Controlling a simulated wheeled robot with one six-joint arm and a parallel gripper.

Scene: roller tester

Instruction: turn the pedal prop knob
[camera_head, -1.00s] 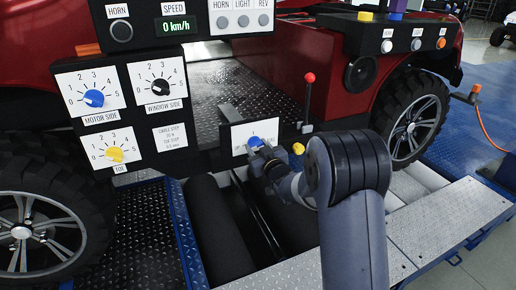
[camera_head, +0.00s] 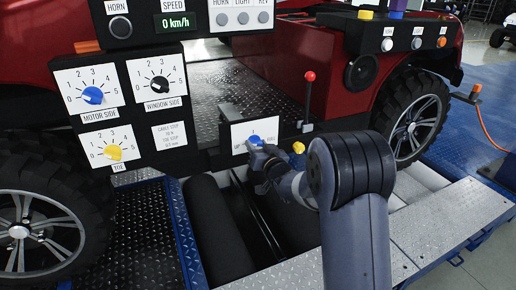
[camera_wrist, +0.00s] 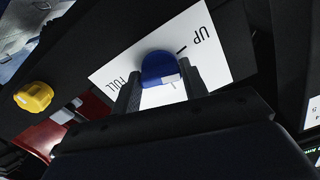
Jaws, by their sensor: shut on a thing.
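The pedal prop knob (camera_head: 255,140) is a blue round knob on a white plate (camera_head: 241,131) with "UP" at its left and a second label at its right. In the wrist view the blue knob (camera_wrist: 160,69) sits between my two fingers, and its pointer mark is toward "UP". The plate (camera_wrist: 212,62) reads "UP" and "FULL" there. My gripper (camera_head: 262,156) reaches the knob from the front right, and it also shows in the wrist view (camera_wrist: 160,88) shut on the knob. The fingers hide part of the knob's near side.
A yellow knob (camera_head: 298,148) stands just right of the plate, also in the wrist view (camera_wrist: 34,97). A red-tipped lever (camera_head: 309,77) rises behind it. A black panel with dials (camera_head: 122,85) is at left. Black rollers (camera_head: 215,225) lie below.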

